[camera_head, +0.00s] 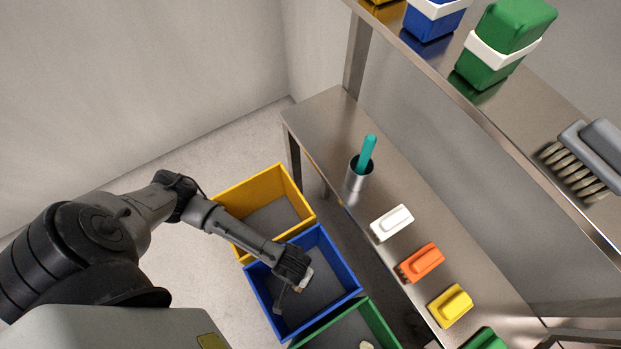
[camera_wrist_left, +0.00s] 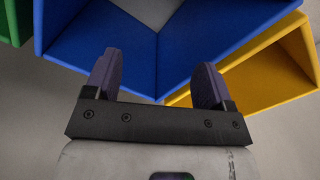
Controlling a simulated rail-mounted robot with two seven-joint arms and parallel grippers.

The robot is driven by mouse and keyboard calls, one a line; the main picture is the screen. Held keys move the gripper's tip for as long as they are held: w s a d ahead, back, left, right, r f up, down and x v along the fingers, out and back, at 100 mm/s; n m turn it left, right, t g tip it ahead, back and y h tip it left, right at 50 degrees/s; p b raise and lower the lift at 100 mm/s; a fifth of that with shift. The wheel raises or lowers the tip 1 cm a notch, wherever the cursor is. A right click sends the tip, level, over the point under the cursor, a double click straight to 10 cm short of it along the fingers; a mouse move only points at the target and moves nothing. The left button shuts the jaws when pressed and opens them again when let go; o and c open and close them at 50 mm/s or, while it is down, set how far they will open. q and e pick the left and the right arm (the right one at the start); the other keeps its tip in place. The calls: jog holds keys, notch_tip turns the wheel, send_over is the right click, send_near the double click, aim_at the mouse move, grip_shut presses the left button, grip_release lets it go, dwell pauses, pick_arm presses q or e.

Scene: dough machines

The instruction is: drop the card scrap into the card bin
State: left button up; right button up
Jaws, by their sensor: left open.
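My left gripper (camera_head: 291,287) reaches down over the blue bin (camera_head: 328,246) in the head view. In the left wrist view its two fingers (camera_wrist_left: 157,78) stand wide apart with nothing seen between them, and the blue bin (camera_wrist_left: 215,35) lies beyond them. A small pale tan piece (camera_head: 305,279), possibly the card scrap, shows beside the gripper, partly hidden by it. I cannot tell whether it touches a finger or lies in the bin. No label shows which bin is for card. My right gripper is not in view.
A yellow bin (camera_head: 262,185) and a green bin (camera_head: 381,318) flank the blue one; a pale piece (camera_head: 366,345) lies in the green bin. A steel bench (camera_head: 330,130) alongside carries a cup (camera_head: 358,180) and several coloured blocks. A shelf (camera_head: 480,112) runs above it.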

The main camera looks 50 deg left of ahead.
pick_arm(q)
notch_tip(320, 180, up, 13)
jog(key=p, duration=0.4)
dwell(0.4)
